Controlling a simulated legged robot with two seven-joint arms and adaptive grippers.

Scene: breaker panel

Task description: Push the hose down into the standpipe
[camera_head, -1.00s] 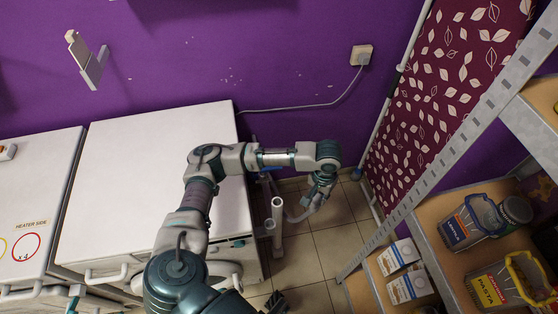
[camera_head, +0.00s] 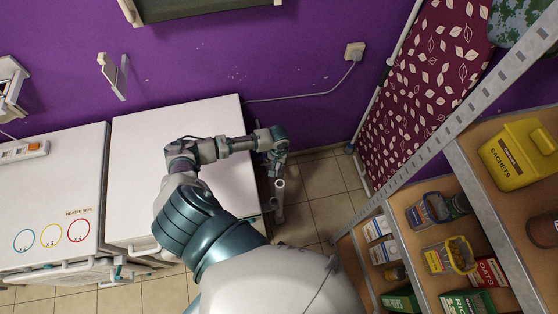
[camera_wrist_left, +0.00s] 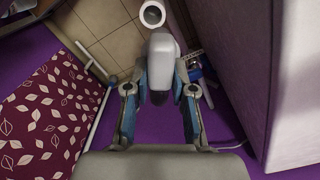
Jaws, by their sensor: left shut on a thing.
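The white standpipe (camera_head: 279,197) stands upright in the gap to the right of the white machine. Its round open mouth (camera_wrist_left: 152,13) shows at the top of the left wrist view. My left gripper (camera_head: 278,158) is just behind the standpipe's top in the head view. In the left wrist view the gripper (camera_wrist_left: 160,92) is shut on the light grey hose (camera_wrist_left: 162,58), which sits between the two fingers. My right gripper is not in view.
The white machine (camera_head: 135,140) stands close on the left. A metal shelf (camera_head: 440,165) with jars and boxes is on the right. A leaf-patterned board (camera_head: 425,90) leans at the purple wall. A cable (camera_head: 300,97) runs to a wall socket. Tiled floor (camera_head: 325,215) is clear.

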